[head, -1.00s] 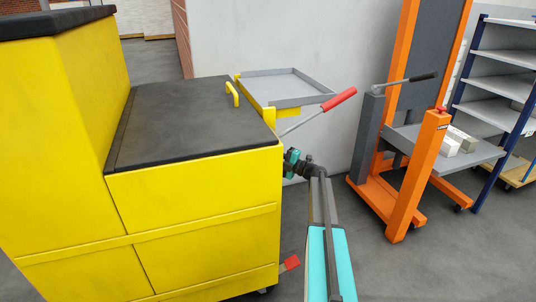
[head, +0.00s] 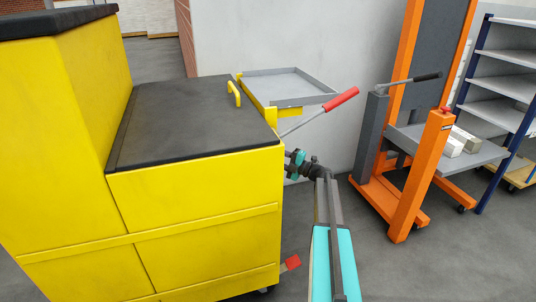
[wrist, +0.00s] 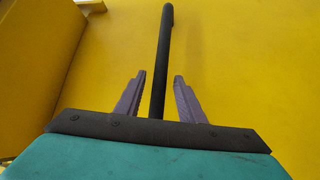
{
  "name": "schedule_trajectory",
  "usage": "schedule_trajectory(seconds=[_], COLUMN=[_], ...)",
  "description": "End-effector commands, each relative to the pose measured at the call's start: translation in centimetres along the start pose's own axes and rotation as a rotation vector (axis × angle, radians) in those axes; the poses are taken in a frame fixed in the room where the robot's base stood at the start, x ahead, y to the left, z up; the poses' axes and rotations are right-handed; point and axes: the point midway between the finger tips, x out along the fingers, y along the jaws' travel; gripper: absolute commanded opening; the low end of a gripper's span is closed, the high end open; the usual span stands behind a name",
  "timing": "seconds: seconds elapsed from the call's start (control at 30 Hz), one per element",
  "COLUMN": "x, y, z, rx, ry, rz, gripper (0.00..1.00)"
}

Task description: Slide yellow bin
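The large yellow bin (head: 200,190), with a dark lid and a small yellow handle (head: 234,93) on top, fills the left of the head view. My gripper (head: 293,163) is beside the bin's right side in the head view; its fingertips are hard to see there. In the wrist view, my gripper (wrist: 160,75) has its two fingers apart, one on each side of a black bar (wrist: 164,40). Gaps show between the bar and both fingers. Behind them is a yellow surface (wrist: 240,60), likely the bin's side.
A grey tray (head: 288,85) and a red-gripped lever (head: 340,100) stand behind the bin. An orange stacker (head: 425,170) stands to the right with packages (head: 460,142) on its platform. Blue-framed shelves (head: 495,85) are at the far right. Grey floor is open between bin and stacker.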

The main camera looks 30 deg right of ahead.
Motion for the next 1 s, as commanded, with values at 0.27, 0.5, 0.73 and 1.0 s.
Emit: schedule_trajectory(seconds=[0.27,0.5,0.73,1.0], x=[-4.4,-8.2,-11.0,-12.0], y=[0.1,0.1,0.0,-0.1], z=[-0.1,-0.2,-0.3,-0.3], rx=[0.001,0.001,0.001,0.0], ry=[-0.001,0.0,0.002,0.003], rz=[-0.001,-0.001,-0.001,-0.001], gripper=[0.36,0.36,0.36,0.36])
